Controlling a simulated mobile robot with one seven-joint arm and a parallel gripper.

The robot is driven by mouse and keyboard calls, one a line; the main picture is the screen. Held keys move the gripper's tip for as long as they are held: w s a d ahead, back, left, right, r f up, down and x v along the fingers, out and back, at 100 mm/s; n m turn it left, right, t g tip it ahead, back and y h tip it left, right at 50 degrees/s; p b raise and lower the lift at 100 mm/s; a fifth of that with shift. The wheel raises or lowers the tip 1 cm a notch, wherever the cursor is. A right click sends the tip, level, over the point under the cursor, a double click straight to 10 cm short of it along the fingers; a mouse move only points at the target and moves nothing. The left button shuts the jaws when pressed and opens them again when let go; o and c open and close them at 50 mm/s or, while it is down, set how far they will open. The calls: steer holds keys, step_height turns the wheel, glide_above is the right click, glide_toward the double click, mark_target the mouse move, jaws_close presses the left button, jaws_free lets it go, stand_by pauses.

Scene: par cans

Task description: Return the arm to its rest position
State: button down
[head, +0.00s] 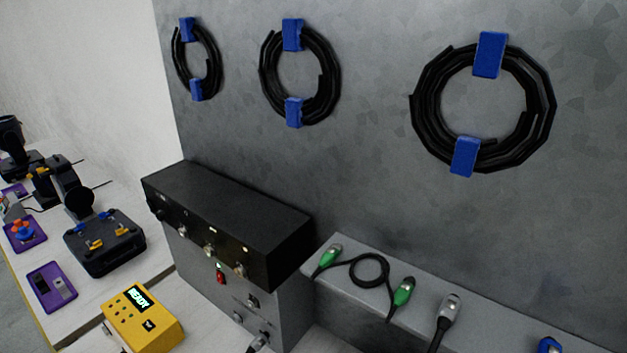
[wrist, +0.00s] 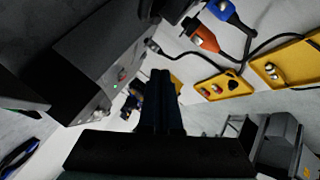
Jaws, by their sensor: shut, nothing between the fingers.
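My gripper (wrist: 160,78) shows in the wrist view, its two dark fingers side by side and shut with nothing between them. It points into the scene above the bench area. The head view does not show my arm or gripper, so the arm's overall pose is hidden.
The head view shows a black box (head: 228,222) on a grey unit, a yellow READY device (head: 143,318), a grey ledge (head: 480,325) with green-ended cable (head: 369,270), and coiled cables (head: 483,108) on the wall. The wrist view shows yellow trays (wrist: 218,87) and an orange connector (wrist: 203,38).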

steer(key=w+r+m+t+h+b, duration=0.1)
steer(key=w+r+m+t, duration=0.2)
steer(key=r, duration=0.8)
steer(key=w+r+m+t+h+b, duration=0.1)
steer(key=w+r+m+t, duration=0.2)
steer(key=r, duration=0.8)
steer(key=w+r+m+t+h+b, duration=0.1)
steer(key=w+r+m+t, duration=0.2)
steer(key=r, duration=0.7)
steer(key=s+r+m+t, duration=0.2)
steer(key=s+r, duration=0.3)
steer(key=r, duration=0.3)
steer(key=s+r+m+t+h+b, duration=0.1)
steer(key=s+r+m+t, duration=0.1)
steer(key=s+r+t, duration=0.3)
steer(key=s+a+r+m+t+h+b, duration=0.1)
steer(key=s+r+m+t, duration=0.2)
steer(key=r, duration=0.9)
steer(key=s, duration=0.3)
steer(key=shift+r+t, duration=0.2)
steer(key=shift+t, duration=0.2)
steer(key=shift+w, duration=0.1)
steer(key=shift+f+h, duration=0.1)
steer(key=shift+h, duration=0.2)
